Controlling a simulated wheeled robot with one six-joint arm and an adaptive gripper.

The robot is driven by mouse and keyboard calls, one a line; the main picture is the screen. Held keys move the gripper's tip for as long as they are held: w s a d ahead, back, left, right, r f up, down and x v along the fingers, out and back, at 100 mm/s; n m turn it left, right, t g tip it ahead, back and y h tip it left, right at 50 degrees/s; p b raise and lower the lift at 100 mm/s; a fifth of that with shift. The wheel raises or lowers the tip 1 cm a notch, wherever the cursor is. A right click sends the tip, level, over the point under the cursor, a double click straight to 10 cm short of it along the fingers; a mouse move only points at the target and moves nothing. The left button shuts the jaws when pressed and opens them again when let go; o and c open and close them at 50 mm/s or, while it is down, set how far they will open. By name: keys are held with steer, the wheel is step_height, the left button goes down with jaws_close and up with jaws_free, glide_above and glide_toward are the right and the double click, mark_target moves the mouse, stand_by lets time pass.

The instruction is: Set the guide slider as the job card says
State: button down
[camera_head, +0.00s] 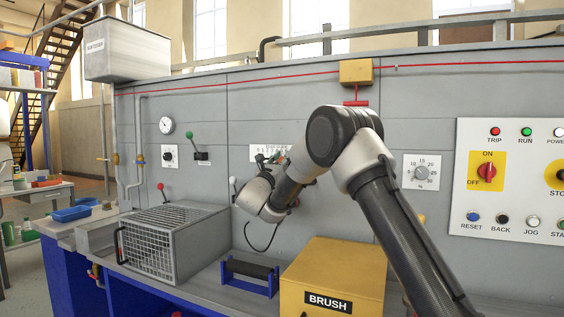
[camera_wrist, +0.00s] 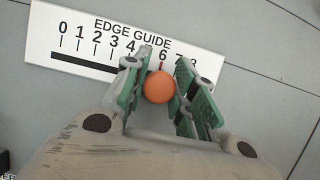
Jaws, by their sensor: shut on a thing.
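The edge guide (camera_wrist: 128,45) is a white scale plate with black numbers and a dark slot, tilted in the wrist view. It also shows on the grey panel (camera_head: 262,150) in the head view, partly behind my arm. The slider's round orange knob (camera_wrist: 159,87) sits below the 6. My gripper (camera_wrist: 160,88) is shut on the knob, with a green-padded finger on each side. The fingers hide the 5 and part of the numbers to the right. I can make out no job card.
A wire-mesh box (camera_head: 160,245), a dark roller in a blue stand (camera_head: 249,276) and a yellow BRUSH box (camera_head: 334,276) stand on the ledge below. Left of the scale is a green-knobbed lever (camera_head: 190,138). A dial (camera_head: 421,173) and button panel (camera_head: 512,180) are right.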

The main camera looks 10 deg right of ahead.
steer(key=c, duration=1.2)
jaws_free()
steer(key=shift+o, duration=0.2)
steer(key=v, duration=1.2)
